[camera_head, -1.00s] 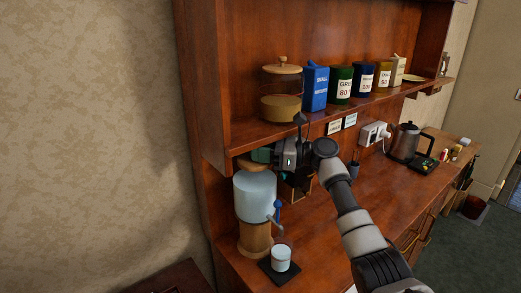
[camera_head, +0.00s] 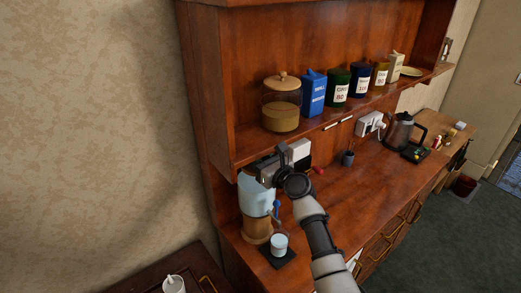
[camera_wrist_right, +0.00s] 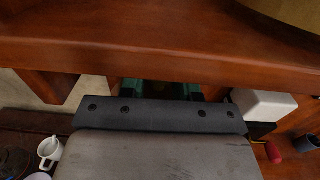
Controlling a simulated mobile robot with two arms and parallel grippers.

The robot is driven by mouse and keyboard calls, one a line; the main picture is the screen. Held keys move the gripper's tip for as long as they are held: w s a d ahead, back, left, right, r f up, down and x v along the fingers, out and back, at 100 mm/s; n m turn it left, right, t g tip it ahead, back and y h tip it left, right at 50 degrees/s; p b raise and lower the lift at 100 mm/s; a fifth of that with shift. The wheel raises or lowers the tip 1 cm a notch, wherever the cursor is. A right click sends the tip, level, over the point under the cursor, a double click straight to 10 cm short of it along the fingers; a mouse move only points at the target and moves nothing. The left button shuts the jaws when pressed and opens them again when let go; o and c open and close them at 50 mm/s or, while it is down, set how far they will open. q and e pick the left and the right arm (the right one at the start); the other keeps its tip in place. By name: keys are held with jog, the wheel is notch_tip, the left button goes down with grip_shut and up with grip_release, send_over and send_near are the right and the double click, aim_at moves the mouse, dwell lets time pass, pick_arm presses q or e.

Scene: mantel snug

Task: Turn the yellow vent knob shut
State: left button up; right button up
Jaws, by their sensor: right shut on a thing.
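A water dispenser (camera_head: 256,202) with a pale blue tank, wooden base and blue tap (camera_head: 277,209) stands at the counter's left end, under the shelf. My right gripper (camera_head: 247,171) is at the top of the tank, covering much of it. The yellow vent knob does not show in either view. In the right wrist view my green fingertips (camera_wrist_right: 158,91) are partly hidden by the shelf edge and the gripper body. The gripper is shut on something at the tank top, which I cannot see. My left gripper is not in view.
The shelf (camera_head: 330,126) runs just above my gripper, holding a glass jar (camera_head: 281,104) and several canisters. A white box (camera_head: 301,152) is close behind the gripper. A cup (camera_head: 279,243) stands on a dark mat (camera_head: 276,262) below the tap. A kettle (camera_head: 398,132) is farther right.

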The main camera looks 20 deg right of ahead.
jog(key=shift+a+m+t+h, duration=0.15)
jog(key=shift+m+t+h, duration=0.35)
jog(key=shift+m+h, duration=0.65)
jog(key=shift+h, duration=0.35)
jog(key=o, duration=0.9)
jog(key=shift+c, duration=0.2)
jog(key=shift+f, duration=0.1)
